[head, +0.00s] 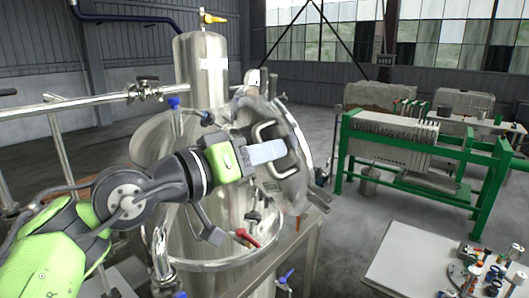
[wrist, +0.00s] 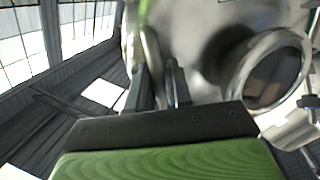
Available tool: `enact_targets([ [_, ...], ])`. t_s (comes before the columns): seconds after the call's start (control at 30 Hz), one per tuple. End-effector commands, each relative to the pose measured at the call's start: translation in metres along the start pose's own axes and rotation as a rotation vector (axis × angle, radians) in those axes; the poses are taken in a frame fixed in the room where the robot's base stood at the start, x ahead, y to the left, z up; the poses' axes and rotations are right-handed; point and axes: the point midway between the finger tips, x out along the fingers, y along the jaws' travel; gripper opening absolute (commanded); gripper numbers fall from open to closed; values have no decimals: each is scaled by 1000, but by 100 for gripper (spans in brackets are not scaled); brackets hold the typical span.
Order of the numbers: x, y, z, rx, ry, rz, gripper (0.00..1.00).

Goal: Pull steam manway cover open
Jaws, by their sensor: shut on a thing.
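The steam manway cover (head: 290,178) is a round steel lid on the side of the upright steel tank (head: 205,160). It looks tilted, swung out from the tank, but its exact angle is hard to tell. A bent bar handle (head: 262,129) stands on its face. My gripper (head: 284,150) is shut on the handle, with its fingers against the cover's face. In the wrist view the two dark fingers (wrist: 160,88) are close together around a steel bar (wrist: 151,52). A round steel rim with a dark inside (wrist: 268,72) shows to the right; the grip's far side is hidden.
Pipes and a valve (head: 146,86) run left of the tank. A red-handled valve (head: 246,238) and a blue-handled one (head: 286,275) sit below the cover. A green-framed filter press (head: 415,150) and a cluttered table (head: 415,258) stand right, with open floor between.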

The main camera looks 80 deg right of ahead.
Motion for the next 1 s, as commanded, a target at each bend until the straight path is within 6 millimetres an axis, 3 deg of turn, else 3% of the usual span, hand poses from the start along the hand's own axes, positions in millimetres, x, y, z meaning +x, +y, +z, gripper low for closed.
enact_targets([
  [0.17,6,4,-2,1,0,-26,0],
  [0.5,57,17,-9,-10,1,-117,0],
  [0.83,61,17,-8,-11,3,-114,0],
  [0.87,61,17,-8,-11,3,-114,21],
  [1.0,61,17,-8,-12,2,-115,38],
])
